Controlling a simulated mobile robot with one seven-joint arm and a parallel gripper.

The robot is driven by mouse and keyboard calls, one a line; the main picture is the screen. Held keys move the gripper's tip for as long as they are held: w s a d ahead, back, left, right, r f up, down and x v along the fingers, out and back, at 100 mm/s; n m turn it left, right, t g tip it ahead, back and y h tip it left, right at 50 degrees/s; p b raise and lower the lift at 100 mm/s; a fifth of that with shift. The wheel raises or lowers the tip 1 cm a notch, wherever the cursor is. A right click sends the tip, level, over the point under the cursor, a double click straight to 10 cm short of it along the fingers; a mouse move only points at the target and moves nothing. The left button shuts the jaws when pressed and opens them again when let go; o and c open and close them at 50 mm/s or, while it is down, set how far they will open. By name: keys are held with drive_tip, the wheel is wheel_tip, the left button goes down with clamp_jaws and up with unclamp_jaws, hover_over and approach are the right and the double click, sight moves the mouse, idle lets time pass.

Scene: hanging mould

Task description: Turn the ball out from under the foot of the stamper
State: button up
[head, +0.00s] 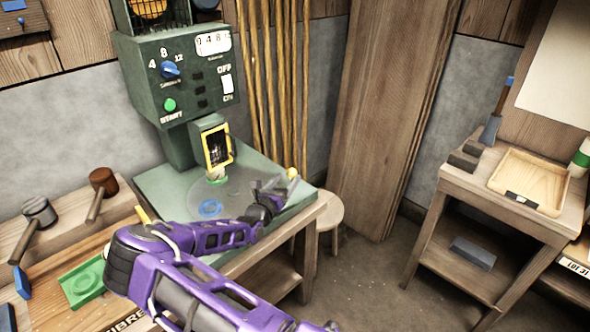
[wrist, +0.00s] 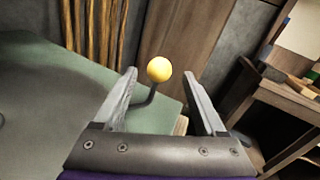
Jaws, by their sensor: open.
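The green stamper machine (head: 178,75) stands at the back of a green bench. Its foot (head: 217,147), framed in yellow, is above a round grey disc (head: 238,194). A small green and yellowish piece (head: 217,180) is under the foot; I cannot tell its exact shape. A blue ring (head: 210,208) lies on the disc. A yellow ball knob (wrist: 159,69) on a dark bent rod (wrist: 150,98) stands at the bench's right side; it also shows in the head view (head: 293,173). My gripper (wrist: 160,76) is open, its fingers pointing toward the knob, one either side in the wrist view. It also shows in the head view (head: 281,185).
A stool (head: 324,210) stands right of the bench. Mallets (head: 102,186) and a green mould (head: 82,284) lie on the left bench. A wooden tray (head: 530,180) is on the right table. Poles (head: 275,80) lean behind the bench. Floor between the tables is clear.

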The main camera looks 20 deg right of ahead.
drive_tip(key=x, duration=0.7)
drive_tip(key=shift+w+d+b, duration=0.15)
drive_tip(key=shift+w+b, duration=0.05)
drive_tip(key=shift+b, duration=0.15)
clamp_jaws()
idle(1.0)
